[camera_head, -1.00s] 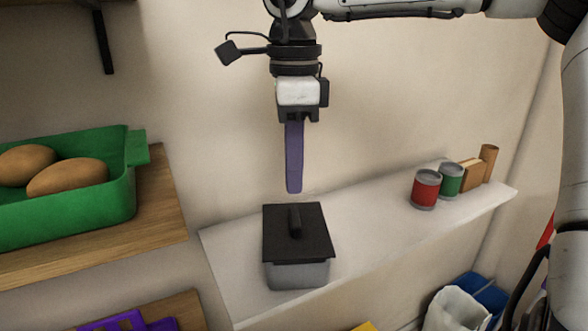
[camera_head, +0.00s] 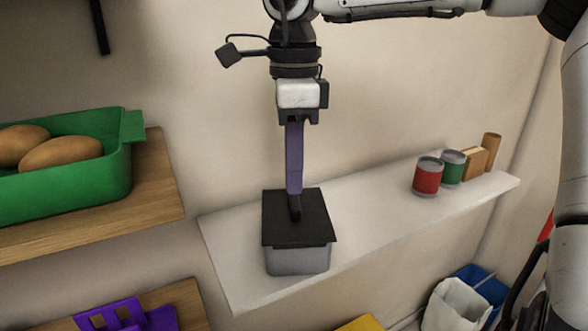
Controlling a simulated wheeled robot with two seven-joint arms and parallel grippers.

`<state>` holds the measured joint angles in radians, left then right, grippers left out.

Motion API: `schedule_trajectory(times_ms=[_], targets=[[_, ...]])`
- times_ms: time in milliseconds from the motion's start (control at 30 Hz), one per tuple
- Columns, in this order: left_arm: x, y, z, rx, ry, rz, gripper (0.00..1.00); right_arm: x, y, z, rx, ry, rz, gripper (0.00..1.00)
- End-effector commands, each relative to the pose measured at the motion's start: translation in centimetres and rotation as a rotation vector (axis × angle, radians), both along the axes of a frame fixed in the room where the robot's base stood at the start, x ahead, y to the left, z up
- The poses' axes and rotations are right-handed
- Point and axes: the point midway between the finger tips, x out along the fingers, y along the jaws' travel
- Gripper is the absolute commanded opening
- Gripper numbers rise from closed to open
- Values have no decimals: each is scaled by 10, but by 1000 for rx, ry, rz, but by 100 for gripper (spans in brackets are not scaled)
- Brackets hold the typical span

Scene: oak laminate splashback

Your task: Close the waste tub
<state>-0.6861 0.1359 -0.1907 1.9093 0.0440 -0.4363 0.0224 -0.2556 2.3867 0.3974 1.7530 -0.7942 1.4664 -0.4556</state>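The waste tub (camera_head: 298,261) is a grey box on the white shelf. Its flat black lid (camera_head: 312,228) lies over the top, with a dark upright handle (camera_head: 295,210) in the middle. From this angle I cannot tell whether the lid is fully seated. My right gripper (camera_head: 294,190) points straight down over the lid, its purple finger reaching the top of the handle and overlapping it in view. The fingers show edge-on, one in front of the other, so their gap is hidden. My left gripper is not in view.
The white shelf (camera_head: 375,213) is bare between the tub and a red can (camera_head: 428,177), a green can (camera_head: 453,167) and brown items at right. A green bin (camera_head: 70,188) with brown loaf-like items stands on a wooden shelf at left. A purple rack (camera_head: 122,316) is below.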

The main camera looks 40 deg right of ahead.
Motion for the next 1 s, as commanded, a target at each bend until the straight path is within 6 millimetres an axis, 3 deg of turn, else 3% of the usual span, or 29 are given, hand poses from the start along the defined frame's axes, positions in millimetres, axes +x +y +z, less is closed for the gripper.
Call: schedule_trajectory(times_ms=[600,1000], targets=[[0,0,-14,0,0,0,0,0,0,-20,1,1,0,0],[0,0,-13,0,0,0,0,0,0,-19,0,1,0,0]])
